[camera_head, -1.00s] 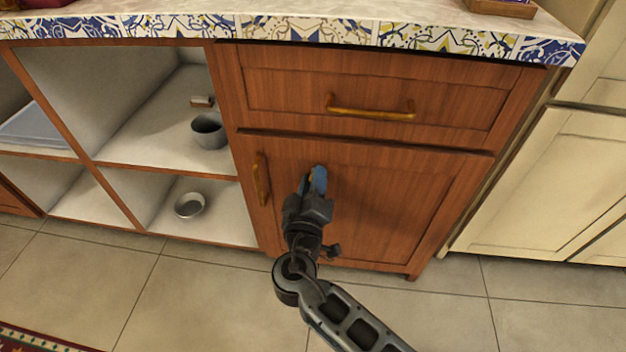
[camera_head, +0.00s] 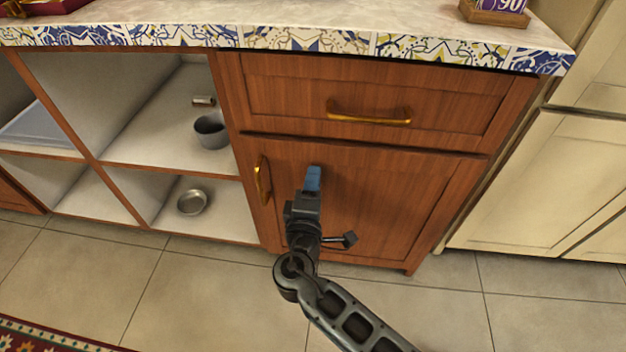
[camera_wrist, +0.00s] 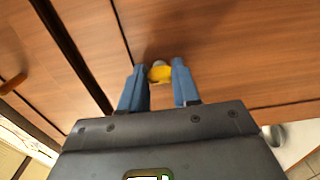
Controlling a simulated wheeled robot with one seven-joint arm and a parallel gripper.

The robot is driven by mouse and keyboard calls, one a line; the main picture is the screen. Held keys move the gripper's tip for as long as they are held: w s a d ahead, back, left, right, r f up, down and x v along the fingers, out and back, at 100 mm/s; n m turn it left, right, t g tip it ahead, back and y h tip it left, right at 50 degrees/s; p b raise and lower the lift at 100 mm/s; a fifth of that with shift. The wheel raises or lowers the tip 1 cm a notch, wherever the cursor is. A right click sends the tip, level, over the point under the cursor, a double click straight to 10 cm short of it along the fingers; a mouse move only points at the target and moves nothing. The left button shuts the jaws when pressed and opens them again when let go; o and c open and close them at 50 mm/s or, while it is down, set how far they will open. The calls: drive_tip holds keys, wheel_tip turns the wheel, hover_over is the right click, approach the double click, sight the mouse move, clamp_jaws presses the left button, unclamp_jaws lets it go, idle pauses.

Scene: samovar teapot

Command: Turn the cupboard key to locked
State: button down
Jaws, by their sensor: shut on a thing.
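The cupboard door (camera_head: 390,200) is reddish-brown wood and closed, below a drawer. The key is yellow and shows in the wrist view (camera_wrist: 160,73) at the door's surface, between my blue fingertips. My gripper (camera_head: 313,178) is at the upper left part of the door, right of the door's brass handle (camera_head: 263,180). In the wrist view my gripper (camera_wrist: 159,70) is shut on the key, one finger on each side. In the head view the fingers hide the key. The keyhole is hidden too.
The drawer (camera_head: 375,90) above has a brass handle (camera_head: 370,113). Open shelves at the left hold a grey pot (camera_head: 211,132) and a metal bowl (camera_head: 192,202). Cream cabinets (camera_head: 555,180) stand at the right.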

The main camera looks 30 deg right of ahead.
idle(0.5)
drive_tip(key=c, duration=0.8)
unclamp_jaws()
drive_tip(key=p+v, duration=0.1)
drive_tip(key=v, duration=0.7)
drive_tip(key=shift+w, duration=0.1)
drive_tip(key=shift+f, duration=0.1)
